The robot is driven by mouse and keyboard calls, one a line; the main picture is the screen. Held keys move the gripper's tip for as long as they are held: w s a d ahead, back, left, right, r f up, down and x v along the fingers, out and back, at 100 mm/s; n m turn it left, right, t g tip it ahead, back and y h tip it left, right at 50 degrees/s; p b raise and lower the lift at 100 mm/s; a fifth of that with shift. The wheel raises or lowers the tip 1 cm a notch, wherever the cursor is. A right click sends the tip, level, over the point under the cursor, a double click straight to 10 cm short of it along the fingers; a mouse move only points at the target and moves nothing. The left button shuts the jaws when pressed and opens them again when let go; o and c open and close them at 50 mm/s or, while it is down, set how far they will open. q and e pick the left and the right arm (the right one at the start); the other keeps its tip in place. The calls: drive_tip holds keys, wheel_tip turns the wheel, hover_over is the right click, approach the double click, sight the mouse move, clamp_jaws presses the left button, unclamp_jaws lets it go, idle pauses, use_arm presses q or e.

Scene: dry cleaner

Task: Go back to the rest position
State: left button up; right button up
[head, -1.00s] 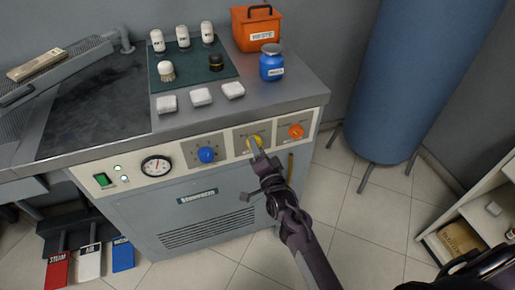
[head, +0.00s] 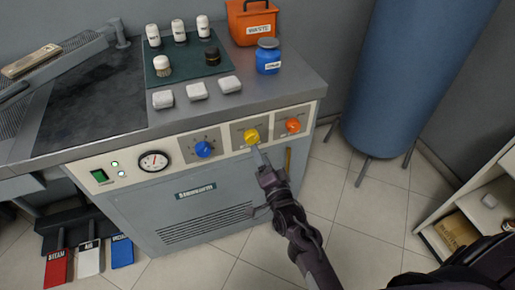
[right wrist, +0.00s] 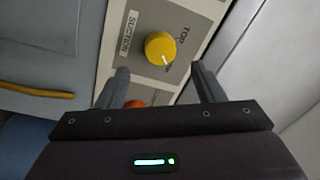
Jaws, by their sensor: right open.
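My right gripper (head: 262,160) is in front of the control panel of the grey spotting station (head: 170,215), just below the yellow knob (head: 251,135). In the right wrist view its two fingers (right wrist: 162,86) are spread apart with nothing between them. The yellow knob (right wrist: 160,47) shows beyond the fingertips, apart from them, beside a label reading SUCTION. The orange knob (head: 293,125) is to its right and the blue knob (head: 204,149) to its left. My left gripper does not show.
A blue cylinder (head: 415,70) and a shelf (head: 470,215) are at the right. Pedals (head: 90,258) are at lower left.

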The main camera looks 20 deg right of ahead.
drive_tip(key=shift+s+f, duration=0.1)
drive_tip(key=shift+s, duration=0.7)
drive_tip(key=s+a+f+n+g+p, duration=0.1)
drive_tip(key=s+f+n+g, duration=0.3)
drive_tip(key=f, duration=0.5)
drive_tip(key=s+a+f+n+g+y+p, duration=0.15)
drive_tip(key=s+f, duration=0.35)
drive_tip(key=f, duration=0.5)
drive_tip(key=s+a+f+n+g, duration=0.15)
drive_tip(key=s+f+g, duration=0.3)
drive_tip(key=f, duration=0.45)
drive_tip(key=s+d+f+n+g, duration=0.2)
drive_tip(key=s+d+f, duration=0.1)
drive_tip(key=s, duration=0.6)
drive_tip(key=s+d+f+n+g+h+p, duration=0.1)
drive_tip(key=s+d+f+n+g, duration=0.2)
drive_tip(key=s+f, duration=0.3)
drive_tip(key=s+d+f+n+g+h+p, duration=0.1)
drive_tip(key=s+f, duration=0.4)
drive_tip(key=s, duration=0.8)
drive_tip(key=shift+s+d+n+g, duration=0.35)
drive_tip(key=shift+d+n+g, duration=0.6)
drive_tip(key=shift+d, duration=0.25)
